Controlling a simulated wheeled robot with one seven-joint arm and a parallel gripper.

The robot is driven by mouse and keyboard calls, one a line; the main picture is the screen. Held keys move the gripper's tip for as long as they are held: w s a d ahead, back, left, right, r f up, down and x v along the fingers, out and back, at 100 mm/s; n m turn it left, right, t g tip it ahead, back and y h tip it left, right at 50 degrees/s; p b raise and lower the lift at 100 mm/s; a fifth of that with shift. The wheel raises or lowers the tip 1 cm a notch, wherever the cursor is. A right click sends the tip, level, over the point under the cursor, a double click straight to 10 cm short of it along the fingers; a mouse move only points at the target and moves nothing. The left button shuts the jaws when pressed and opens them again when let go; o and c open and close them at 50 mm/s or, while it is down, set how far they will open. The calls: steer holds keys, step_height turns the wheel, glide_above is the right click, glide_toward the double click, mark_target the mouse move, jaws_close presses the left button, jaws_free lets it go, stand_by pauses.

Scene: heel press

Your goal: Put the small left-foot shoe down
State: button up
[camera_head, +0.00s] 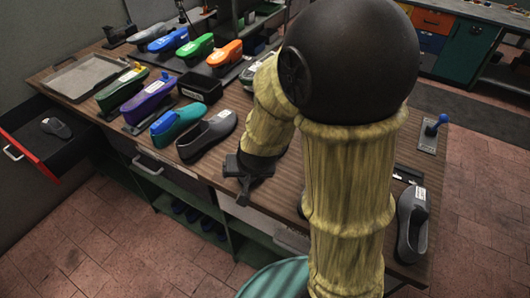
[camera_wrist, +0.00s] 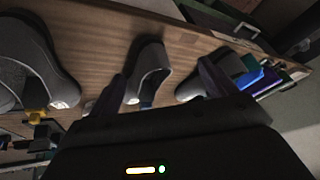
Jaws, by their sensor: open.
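A small grey shoe (camera_wrist: 150,68) with an open top is between my two fingers in the wrist view, over the wooden bench top (camera_wrist: 100,40). Gaps show beside it, and I cannot tell whether a finger touches it or which foot it is for. My gripper (camera_head: 241,184) is open, low at the bench's front edge in the head view. The gripper and arm hide that shoe there. A larger grey shoe (camera_head: 207,135) stands on the bench to the left of the gripper.
A grey shoe with a white label (camera_head: 411,222) stands at the bench's right end. Teal (camera_head: 177,122), purple (camera_head: 147,102) and other coloured shoe forms fill the left side. A red-edged open drawer (camera_head: 50,150) at far left holds a small dark item (camera_head: 56,128).

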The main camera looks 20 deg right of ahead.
steer(key=a+m+t+h, duration=0.1)
steer(key=m+h, duration=0.1)
steer(key=h, duration=0.1)
steer(key=w+a+m+t+h+p, duration=0.1)
steer(key=m+h, duration=0.1)
steer(key=h, duration=0.2)
steer(key=w+a+m+t+h+p, duration=0.1)
steer(key=m+t+h, duration=0.1)
steer(key=h, duration=0.1)
steer(key=shift+a+f+m, duration=0.25)
steer(key=shift+a+m, duration=0.05)
steer(key=p+x, duration=0.2)
steer(key=x, duration=1)
steer(key=shift+w+d+r, duration=0.1)
steer(key=shift+w, duration=0.05)
steer(key=shift+w+d, duration=0.1)
